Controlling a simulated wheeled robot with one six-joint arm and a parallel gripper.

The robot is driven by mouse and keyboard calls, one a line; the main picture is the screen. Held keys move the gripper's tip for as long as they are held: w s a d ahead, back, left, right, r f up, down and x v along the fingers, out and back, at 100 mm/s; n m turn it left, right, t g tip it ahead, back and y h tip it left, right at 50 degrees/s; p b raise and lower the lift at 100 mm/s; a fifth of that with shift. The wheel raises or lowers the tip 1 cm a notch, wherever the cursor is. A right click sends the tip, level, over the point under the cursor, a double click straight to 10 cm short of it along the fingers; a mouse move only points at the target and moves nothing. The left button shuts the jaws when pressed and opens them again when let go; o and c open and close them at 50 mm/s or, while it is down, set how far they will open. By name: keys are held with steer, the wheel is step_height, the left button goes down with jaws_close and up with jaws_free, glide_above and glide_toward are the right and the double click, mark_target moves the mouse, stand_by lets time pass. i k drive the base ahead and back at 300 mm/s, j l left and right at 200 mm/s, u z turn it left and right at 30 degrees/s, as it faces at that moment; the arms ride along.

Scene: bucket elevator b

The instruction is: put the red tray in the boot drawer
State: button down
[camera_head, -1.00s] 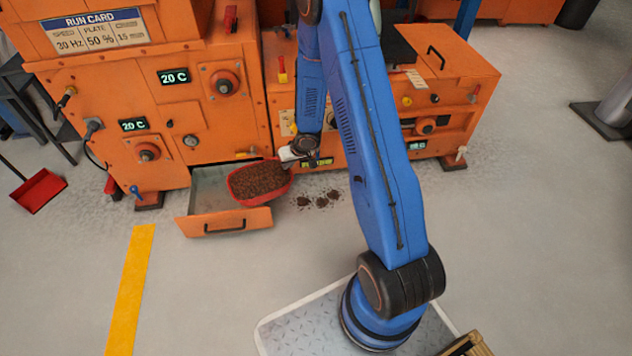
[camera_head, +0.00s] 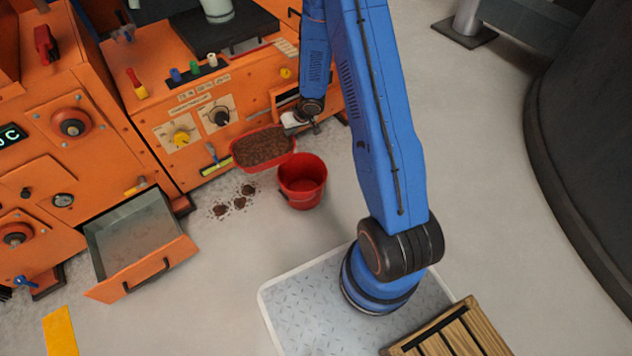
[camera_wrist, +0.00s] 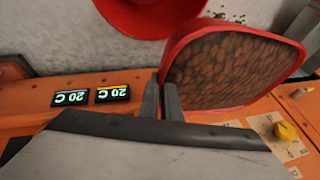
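The red tray (camera_head: 262,150) is heaped with brown grains and is held in the air in front of the orange machine. My gripper (camera_head: 294,124) is shut on the tray's rim at its right end. In the wrist view the fingers (camera_wrist: 161,98) pinch the edge of the tray (camera_wrist: 207,112). The boot drawer (camera_head: 165,270) stands pulled out at the lower left in the head view. Its grey inside looks empty. The tray is well to the right of the drawer and apart from it.
A red bucket (camera_head: 301,184) stands on the floor just below and right of the tray; its rim also shows in the wrist view (camera_wrist: 150,18). Brown spilled piles (camera_head: 240,198) lie on the floor between drawer and bucket. A wooden pallet (camera_head: 450,335) is at the lower right.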

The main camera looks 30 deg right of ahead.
mark_target(138, 238)
steer(key=z, duration=0.2)
steer(key=u, duration=0.7)
steer(key=l+u, duration=0.25)
steer(key=l, duration=0.35)
steer(key=l+u, duration=0.25)
steer(key=l, duration=0.3)
steer(key=k, duration=0.05)
